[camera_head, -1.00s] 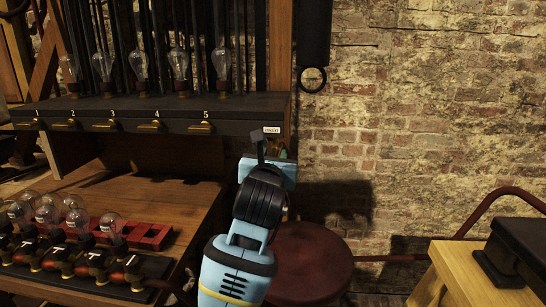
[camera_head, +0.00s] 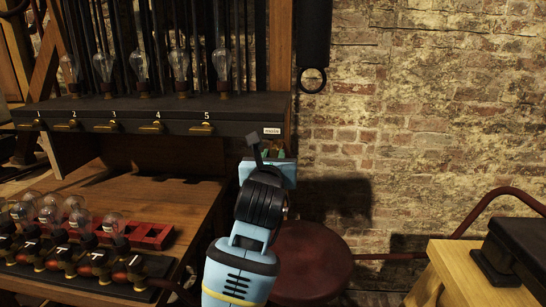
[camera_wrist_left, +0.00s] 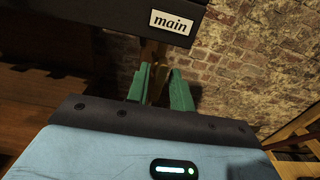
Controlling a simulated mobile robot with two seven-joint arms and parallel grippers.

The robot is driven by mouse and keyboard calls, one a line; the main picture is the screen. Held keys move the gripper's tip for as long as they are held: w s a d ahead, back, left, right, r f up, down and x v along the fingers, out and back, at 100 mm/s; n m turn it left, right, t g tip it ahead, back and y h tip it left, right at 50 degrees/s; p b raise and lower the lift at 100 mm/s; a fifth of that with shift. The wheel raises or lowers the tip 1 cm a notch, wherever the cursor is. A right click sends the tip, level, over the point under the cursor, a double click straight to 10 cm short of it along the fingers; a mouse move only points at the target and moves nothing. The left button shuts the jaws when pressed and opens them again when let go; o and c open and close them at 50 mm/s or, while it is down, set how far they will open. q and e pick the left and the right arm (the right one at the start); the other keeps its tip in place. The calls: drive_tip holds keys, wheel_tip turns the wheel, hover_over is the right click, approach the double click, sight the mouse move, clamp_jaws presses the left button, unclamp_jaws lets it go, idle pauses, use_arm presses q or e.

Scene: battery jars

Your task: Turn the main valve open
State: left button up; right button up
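The "main" label (camera_wrist_left: 172,22) is on the front of the dark shelf; it also shows in the head view (camera_head: 271,131). A brass-brown piece (camera_wrist_left: 153,55), probably the main valve's handle, shows just below the label, beyond and between my left gripper's fingertips. In the head view my gripper mostly hides this spot. My left gripper (camera_head: 277,151) is raised under the shelf's right end. Its two green fingers (camera_wrist_left: 161,78) stand apart with a gap between them. I cannot tell whether either finger touches the brass piece. My right gripper is not in view.
Several numbered brass handles (camera_head: 151,128) line the shelf edge on the left, under glass bulbs. A wooden bench (camera_head: 150,205) holds more bulbs and a red rack (camera_head: 152,236). A round red stool (camera_head: 312,262) stands below my gripper. The brick wall is behind.

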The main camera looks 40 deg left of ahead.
use_arm(q)
drive_tip(key=shift+o, duration=0.6)
drive_tip(key=shift+s+d, duration=0.1)
drive_tip(key=shift+s, duration=0.05)
drive_tip(key=v, duration=0.7)
drive_tip(key=shift+s+d, duration=0.15)
drive_tip(key=shift+s, duration=0.05)
